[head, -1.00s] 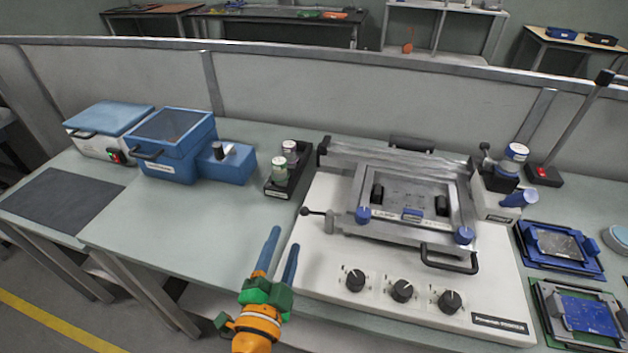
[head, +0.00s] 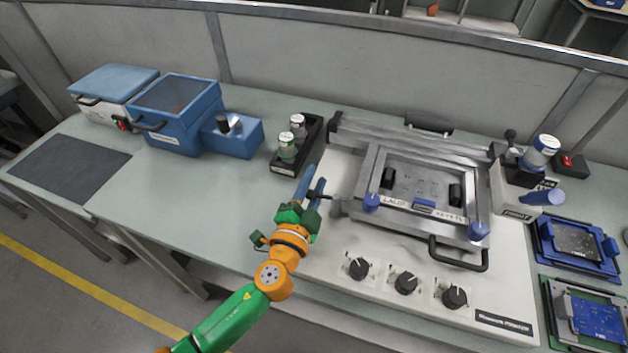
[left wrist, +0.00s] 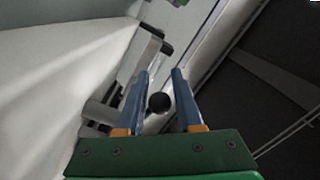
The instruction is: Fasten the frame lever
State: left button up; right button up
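The frame lever (head: 329,197) is a short rod with a black ball knob at the left side of the stencil printer's metal frame (head: 370,160). In the left wrist view the black knob (left wrist: 159,103) shows between my two blue fingers, with a gap on each side. My left gripper (head: 312,182) is open at the lever's knob end; it also shows in the left wrist view (left wrist: 160,74). In the head view the fingers partly cover the knob. The frame lies down flat over the printer's white base (head: 385,306). My right gripper is out of view.
A black holder with two jars (head: 287,146) stands just beyond my left fingertips. A blue box (head: 178,110) is further left. Three black dials (head: 406,283) and a black frame handle (head: 458,262) are to the right.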

pick_arm(q)
grip_shut()
jog(key=shift+w+d+m+g+h, duration=0.1)
jog(key=shift+w+m+g+h, duration=0.15)
jog(key=shift+m+h, duration=0.25)
jog(key=shift+w+d+m+g+h, duration=0.1)
jog(key=shift+m+g+h, duration=0.2)
jog(key=shift+h, duration=0.4)
jog(key=shift+w+d+m+g+h, duration=0.15)
jog(key=shift+d+m+g+h, duration=0.15)
jog(key=shift+m+h, duration=0.4)
jog(key=shift+o, duration=2.4)
grip_release()
